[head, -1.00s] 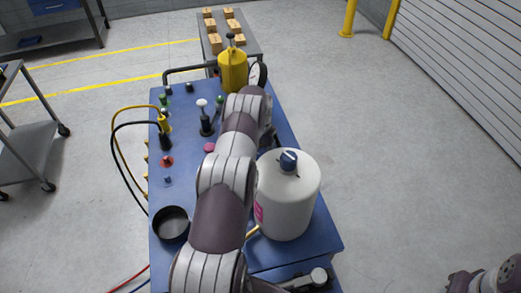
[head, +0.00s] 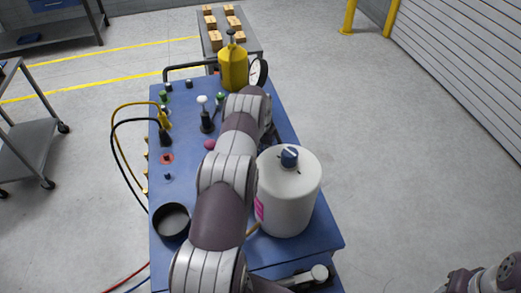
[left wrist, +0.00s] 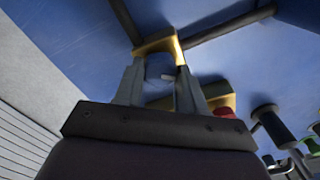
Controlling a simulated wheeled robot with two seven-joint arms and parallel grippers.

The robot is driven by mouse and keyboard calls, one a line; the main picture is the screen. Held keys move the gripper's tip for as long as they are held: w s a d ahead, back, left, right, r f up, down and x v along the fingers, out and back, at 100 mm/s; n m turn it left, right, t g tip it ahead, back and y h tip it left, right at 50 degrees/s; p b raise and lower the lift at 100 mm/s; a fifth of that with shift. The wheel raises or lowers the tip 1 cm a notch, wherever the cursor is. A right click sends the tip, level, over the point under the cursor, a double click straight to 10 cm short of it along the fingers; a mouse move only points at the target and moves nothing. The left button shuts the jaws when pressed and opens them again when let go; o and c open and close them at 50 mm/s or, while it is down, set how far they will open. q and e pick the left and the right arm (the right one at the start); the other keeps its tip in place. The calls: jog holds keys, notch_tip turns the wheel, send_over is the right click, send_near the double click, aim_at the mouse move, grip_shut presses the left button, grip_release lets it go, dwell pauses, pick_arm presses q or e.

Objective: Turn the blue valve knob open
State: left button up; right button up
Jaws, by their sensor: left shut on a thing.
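In the left wrist view my left gripper (left wrist: 160,65) is shut on a small blue-grey knob (left wrist: 158,74), with one finger on each side of it. Yellow brass-coloured pieces (left wrist: 157,42) show just beyond the fingertips, against a blue surface. In the head view my left arm runs up the middle of the blue bench (head: 185,195) and hides the gripped knob and most of the gripper. The knob's turn angle is hard to tell. My right gripper is not visible; only part of my right arm shows at the lower right.
A yellow canister (head: 233,70) and a round gauge (head: 259,73) stand at the far end. A black cup (head: 171,222) and several small knobs lie left of the arm.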

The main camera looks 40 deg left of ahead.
pick_arm(q)
jog(key=n+b, duration=0.1)
jog(key=b, duration=0.1)
jog(key=n+b, duration=0.1)
jog(key=shift+f+n+b, duration=0.3)
jog(key=shift+n+b, duration=0.05)
jog(key=shift+n, duration=0.05)
jog(key=shift+r+n+b, duration=0.1)
jog(key=shift+n+b, duration=0.8)
jog(key=shift+n, duration=0.1)
jog(key=shift+r+n+b, duration=0.15)
jog(key=shift+n+b, duration=0.4)
jog(key=shift+n, duration=0.35)
jog(key=o, duration=1.1)
jog(key=shift+r, duration=0.1)
jog(key=shift+c, duration=0.2)
